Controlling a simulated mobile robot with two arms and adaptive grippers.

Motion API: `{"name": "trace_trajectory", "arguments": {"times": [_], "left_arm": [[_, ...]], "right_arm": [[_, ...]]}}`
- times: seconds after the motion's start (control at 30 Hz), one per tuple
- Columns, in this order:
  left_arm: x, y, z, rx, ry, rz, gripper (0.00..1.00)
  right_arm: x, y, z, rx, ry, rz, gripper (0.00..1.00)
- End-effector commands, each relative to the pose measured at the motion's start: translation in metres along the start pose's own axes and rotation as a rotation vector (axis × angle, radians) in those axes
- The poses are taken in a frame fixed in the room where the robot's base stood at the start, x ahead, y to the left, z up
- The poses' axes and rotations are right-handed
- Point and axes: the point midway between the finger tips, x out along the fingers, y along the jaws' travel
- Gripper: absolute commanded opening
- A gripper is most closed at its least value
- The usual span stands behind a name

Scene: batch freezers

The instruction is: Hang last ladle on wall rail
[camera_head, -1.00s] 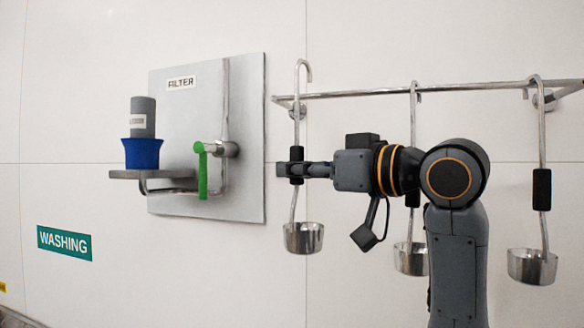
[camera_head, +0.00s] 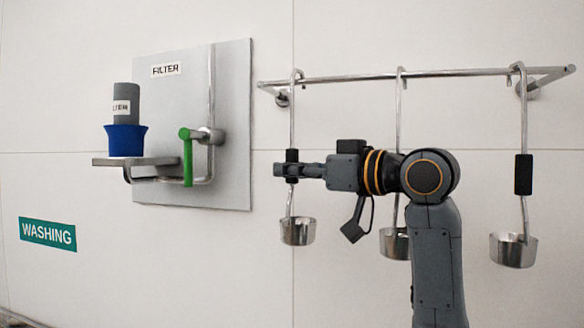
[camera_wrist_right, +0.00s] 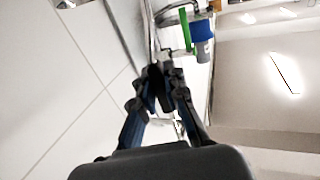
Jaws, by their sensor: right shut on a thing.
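My right gripper (camera_head: 286,170) is shut on the black grip of the leftmost ladle (camera_head: 298,232). This ladle hangs upright, cup down, and its hook is at the left end of the wall rail (camera_head: 440,73), appearing to lie over the bar. Two other ladles hang on the rail, a middle one (camera_head: 394,243) partly hidden behind my right arm and a right one (camera_head: 513,250). My left gripper is not in view.
A grey filter panel (camera_head: 232,130) is on the wall to the left, with a green-handled valve (camera_head: 187,160) and a shelf (camera_head: 110,161) bearing a blue and grey filter (camera_head: 125,138). A WASHING sign (camera_head: 48,234) is lower left. The wall between panel and ladle is clear.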

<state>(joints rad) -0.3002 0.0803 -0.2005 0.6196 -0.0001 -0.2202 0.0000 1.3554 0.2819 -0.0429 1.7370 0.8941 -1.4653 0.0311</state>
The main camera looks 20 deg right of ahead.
Motion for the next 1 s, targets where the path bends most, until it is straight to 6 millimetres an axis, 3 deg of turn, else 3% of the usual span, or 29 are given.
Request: {"name": "trace_trajectory", "arguments": {"times": [0.43, 0.47, 0.57, 0.87, 1.0], "left_arm": [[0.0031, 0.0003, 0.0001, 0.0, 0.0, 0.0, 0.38], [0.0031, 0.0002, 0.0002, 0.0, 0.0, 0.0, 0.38], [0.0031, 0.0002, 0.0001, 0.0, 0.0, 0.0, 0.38], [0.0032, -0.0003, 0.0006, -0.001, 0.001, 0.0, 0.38], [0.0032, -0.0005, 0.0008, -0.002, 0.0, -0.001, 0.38]], "right_arm": [[-0.0003, -0.0004, 0.0037, -0.001, 0.002, 0.0, 0.0], [-0.0003, -0.0003, 0.0037, -0.001, 0.002, 0.0, 0.16], [-0.0003, -0.0003, 0.0037, -0.001, 0.002, 0.0, 0.36], [-0.0001, -0.0001, 0.005, 0.0, -0.002, 0.0, 0.38], [-0.0092, 0.0006, 0.0046, -0.001, 0.0, 0.002, 0.38]]}}
